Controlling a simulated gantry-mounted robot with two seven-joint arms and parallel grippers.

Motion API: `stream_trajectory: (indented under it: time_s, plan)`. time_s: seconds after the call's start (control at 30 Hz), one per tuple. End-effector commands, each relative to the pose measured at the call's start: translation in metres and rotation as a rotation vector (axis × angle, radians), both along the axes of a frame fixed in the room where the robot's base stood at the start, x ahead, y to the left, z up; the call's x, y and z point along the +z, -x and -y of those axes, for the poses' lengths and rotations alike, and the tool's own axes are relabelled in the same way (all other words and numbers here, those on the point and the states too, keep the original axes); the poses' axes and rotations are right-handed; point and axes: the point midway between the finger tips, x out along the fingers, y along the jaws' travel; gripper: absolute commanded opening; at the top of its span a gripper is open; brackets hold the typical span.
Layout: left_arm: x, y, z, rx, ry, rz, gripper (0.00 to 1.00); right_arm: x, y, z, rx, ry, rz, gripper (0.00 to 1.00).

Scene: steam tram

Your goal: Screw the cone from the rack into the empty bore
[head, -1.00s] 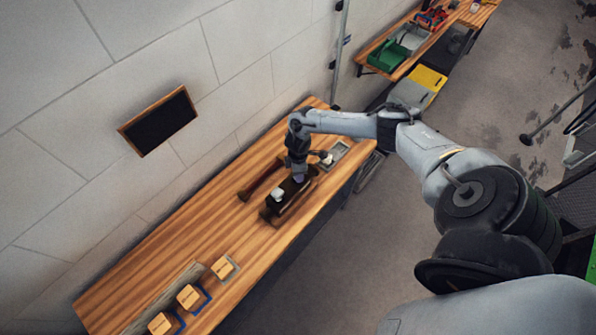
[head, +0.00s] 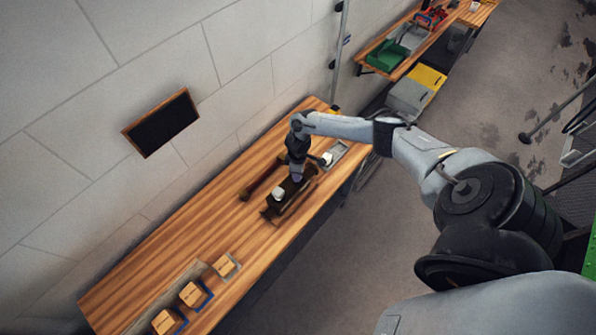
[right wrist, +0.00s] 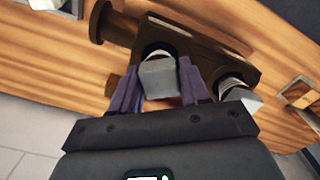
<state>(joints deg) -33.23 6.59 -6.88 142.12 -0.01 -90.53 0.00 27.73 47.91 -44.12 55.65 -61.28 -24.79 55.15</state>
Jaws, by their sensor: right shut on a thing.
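My right gripper (head: 297,180) points down at a dark brown wooden body (head: 270,211) on the bench. In the right wrist view its purple fingers (right wrist: 160,88) are shut on a pale grey cone (right wrist: 158,78). The cone's far end meets the brown body (right wrist: 205,42) at a dark ring; I cannot tell how deep it sits. A second pale piece (right wrist: 236,88) stands at the right of the fingers, and another (right wrist: 47,4) shows at the top left. In the head view one pale piece (head: 278,194) is on the body's near end. My left gripper is out of view.
A grey tray (head: 338,150) lies beyond the body, with a pale piece (head: 327,158) by it. Wooden blocks (head: 193,294) stand at the bench's near end. The bench (head: 205,235) between them and the body is clear. A dark board (head: 160,124) hangs on the wall.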

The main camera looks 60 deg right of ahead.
Motion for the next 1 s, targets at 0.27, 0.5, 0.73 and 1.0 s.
stream_trajectory:
  time_s: [0.27,0.5,0.73,1.0]
  plan:
    - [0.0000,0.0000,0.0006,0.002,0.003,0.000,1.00,0.0003,-0.0003,0.0002,-0.200,0.000,0.001,0.03]
    - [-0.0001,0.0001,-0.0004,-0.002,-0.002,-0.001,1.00,0.0005,-0.0004,0.0003,-0.206,0.001,0.001,0.53]
    - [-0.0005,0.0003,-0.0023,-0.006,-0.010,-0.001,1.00,0.0003,-0.0002,0.0002,-0.204,0.000,0.001,0.75]
    - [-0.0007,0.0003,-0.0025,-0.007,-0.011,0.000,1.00,-0.0003,0.0004,-0.0001,-0.203,0.000,0.000,0.98]
